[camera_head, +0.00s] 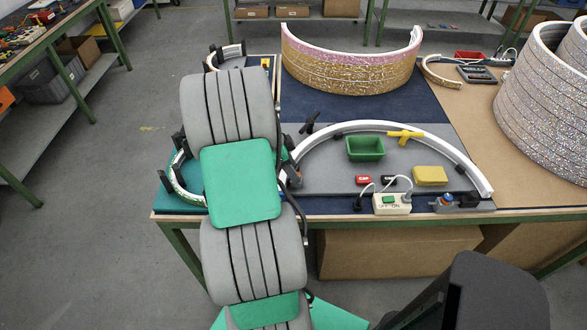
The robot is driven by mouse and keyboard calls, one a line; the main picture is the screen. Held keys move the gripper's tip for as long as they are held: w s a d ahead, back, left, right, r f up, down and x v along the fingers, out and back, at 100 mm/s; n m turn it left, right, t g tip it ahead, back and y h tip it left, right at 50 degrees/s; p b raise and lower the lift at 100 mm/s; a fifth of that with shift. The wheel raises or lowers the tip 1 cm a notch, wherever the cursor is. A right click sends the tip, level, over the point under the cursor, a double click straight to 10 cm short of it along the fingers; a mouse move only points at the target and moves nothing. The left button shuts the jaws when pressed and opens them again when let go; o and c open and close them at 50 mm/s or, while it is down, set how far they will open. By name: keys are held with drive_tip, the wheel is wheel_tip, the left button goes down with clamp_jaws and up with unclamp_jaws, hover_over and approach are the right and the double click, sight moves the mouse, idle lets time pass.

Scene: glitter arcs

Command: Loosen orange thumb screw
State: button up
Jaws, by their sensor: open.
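I cannot make out my gripper; my grey and green arm stands across the left part of the bench and hides what lies behind it. A pale curved arc (385,126) lies on the grey mat, running from beside my arm to the right front. Another arc piece (181,184) with black clamps shows left of my arm, partly hidden.
Glittery curved panels (350,65) stand at the back; a glittery drum (548,105) stands at right.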

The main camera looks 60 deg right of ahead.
drive_tip(key=shift+x, duration=0.85)
drive_tip(key=shift+c, duration=0.4)
clamp_jaws()
